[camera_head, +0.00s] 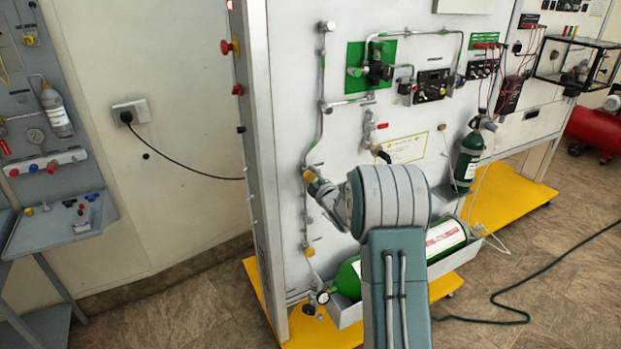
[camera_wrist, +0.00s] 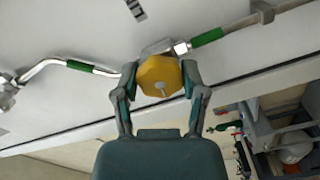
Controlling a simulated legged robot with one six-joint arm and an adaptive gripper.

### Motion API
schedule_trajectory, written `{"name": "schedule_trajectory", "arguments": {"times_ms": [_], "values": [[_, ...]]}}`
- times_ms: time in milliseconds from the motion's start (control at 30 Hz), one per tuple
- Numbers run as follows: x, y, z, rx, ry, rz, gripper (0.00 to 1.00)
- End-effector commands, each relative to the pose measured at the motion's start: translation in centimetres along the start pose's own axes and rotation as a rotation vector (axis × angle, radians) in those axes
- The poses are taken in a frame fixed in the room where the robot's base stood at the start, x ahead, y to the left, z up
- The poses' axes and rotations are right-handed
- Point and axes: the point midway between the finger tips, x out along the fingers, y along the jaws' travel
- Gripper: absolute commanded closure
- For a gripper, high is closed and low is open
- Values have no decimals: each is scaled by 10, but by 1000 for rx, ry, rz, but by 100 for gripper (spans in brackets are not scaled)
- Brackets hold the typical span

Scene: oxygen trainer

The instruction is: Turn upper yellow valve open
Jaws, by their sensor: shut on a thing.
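The upper yellow valve (camera_wrist: 158,78) is a yellow knob on a metal pipe against the pale panel. In the wrist view it sits between the two fingers of my gripper (camera_wrist: 160,82), which press on it from both sides. In the head view the valve (camera_head: 310,175) shows on the vertical pipe at the panel's left side, and my gripper (camera_head: 316,184) reaches it from the right. My arm hides part of the panel. A lower yellow valve (camera_head: 309,251) sits further down the same pipe, apart from my gripper.
A green cylinder (camera_head: 348,278) lies in a tray at the panel's foot, with a gauge (camera_head: 323,297) beside it. A small dark green cylinder (camera_head: 469,158) hangs to the right. A black hose (camera_head: 512,308) crosses the floor at the right.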

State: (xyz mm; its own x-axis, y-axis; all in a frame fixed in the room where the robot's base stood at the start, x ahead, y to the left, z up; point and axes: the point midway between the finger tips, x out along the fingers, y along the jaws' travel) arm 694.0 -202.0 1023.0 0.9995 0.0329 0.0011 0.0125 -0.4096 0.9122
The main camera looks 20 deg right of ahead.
Motion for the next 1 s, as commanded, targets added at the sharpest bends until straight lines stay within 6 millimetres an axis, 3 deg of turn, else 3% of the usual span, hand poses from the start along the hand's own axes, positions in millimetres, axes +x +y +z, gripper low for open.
{"name": "schedule_trajectory", "arguments": {"times_ms": [1000], "values": [[0, -7, 0, -962, 6, -12, 93]]}}
